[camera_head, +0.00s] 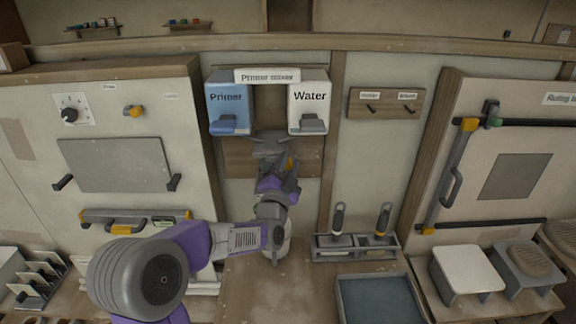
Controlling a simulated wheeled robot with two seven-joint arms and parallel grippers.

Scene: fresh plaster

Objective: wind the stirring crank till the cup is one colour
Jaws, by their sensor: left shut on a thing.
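The primer mixer hangs on the back wall, with a blue Primer tank (229,92) on the left and a white Water tank (308,97) on the right. My left gripper (278,163) is in front of the wooden board under the tanks, shut on the stirring crank. A pale rounded shape below shows only partly behind my left arm. My right gripper is not in view.
A rack with two brushes (354,253) stands right of my arm, behind a blue-grey tray (381,301). Two grey-legged stands (467,270) are further right. A panel with a grey plate (116,165) and handles is at left. Some bare bench shows beside my arm.

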